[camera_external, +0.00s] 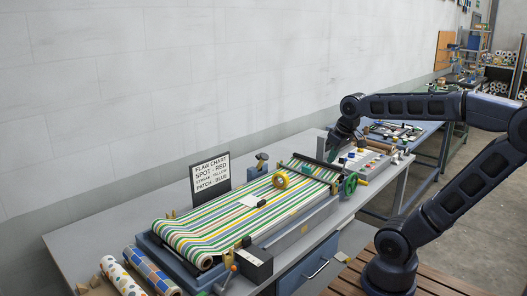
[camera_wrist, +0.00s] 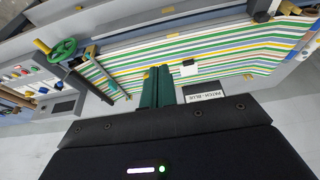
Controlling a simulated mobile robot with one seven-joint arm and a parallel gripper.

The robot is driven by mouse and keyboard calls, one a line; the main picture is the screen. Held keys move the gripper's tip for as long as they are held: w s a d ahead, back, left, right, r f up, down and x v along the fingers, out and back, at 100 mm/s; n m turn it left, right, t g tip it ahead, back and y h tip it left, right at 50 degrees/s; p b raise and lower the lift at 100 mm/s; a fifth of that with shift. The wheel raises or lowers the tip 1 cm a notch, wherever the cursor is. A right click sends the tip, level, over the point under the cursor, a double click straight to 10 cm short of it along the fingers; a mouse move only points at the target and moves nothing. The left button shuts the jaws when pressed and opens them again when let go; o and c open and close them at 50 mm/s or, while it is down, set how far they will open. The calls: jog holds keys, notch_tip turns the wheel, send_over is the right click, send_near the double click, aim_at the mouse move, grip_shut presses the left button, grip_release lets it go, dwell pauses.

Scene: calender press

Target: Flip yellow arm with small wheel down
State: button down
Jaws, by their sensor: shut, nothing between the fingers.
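A small yellow wheel (camera_external: 281,180) stands upright over the striped cloth (camera_external: 215,230) on the press bed, near the back edge of the cloth. Its yellow arm is too small to make out clearly. In the wrist view I cannot pick out the yellow wheel; my fingers hide part of the cloth (camera_wrist: 210,50) there. My gripper (camera_external: 333,153) is behind and right of the wheel, by the far end of the cloth and apart from the wheel. In the wrist view its dark green fingers (camera_wrist: 158,88) are together, with nothing held.
A green handwheel (camera_external: 350,184) is at the press's right side; it also shows in the wrist view (camera_wrist: 62,50). A flaw chart sign (camera_external: 211,178) stands behind the cloth. Patterned rolls (camera_external: 125,277) lie at the front left. A white patch (camera_external: 248,201) lies on the cloth.

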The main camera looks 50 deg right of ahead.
jog(key=w+d+r+g, duration=0.15)
jog(key=w+r, duration=0.25)
jog(key=w, duration=0.6)
jog(key=w+d+r+g, duration=0.1)
jog(key=w+d+r, duration=0.15)
jog(key=w, duration=0.75)
jog(key=w+d+r+g, duration=0.15)
jog(key=w+r, duration=0.25)
jog(key=w, duration=0.6)
jog(key=w+d+f+g, duration=0.1)
jog(key=w+f, duration=0.3)
jog(key=w, duration=0.5)
jog(key=w+d+f+g, duration=0.1)
jog(key=w+d+f, duration=0.3)
jog(key=w, duration=0.5)
jog(key=w+d+f+g, duration=0.1)
jog(key=w+d+f, duration=0.2)
jog(key=w, duration=0.6)
jog(key=shift+f, duration=1.25)
jog(key=shift+d, duration=0.1)
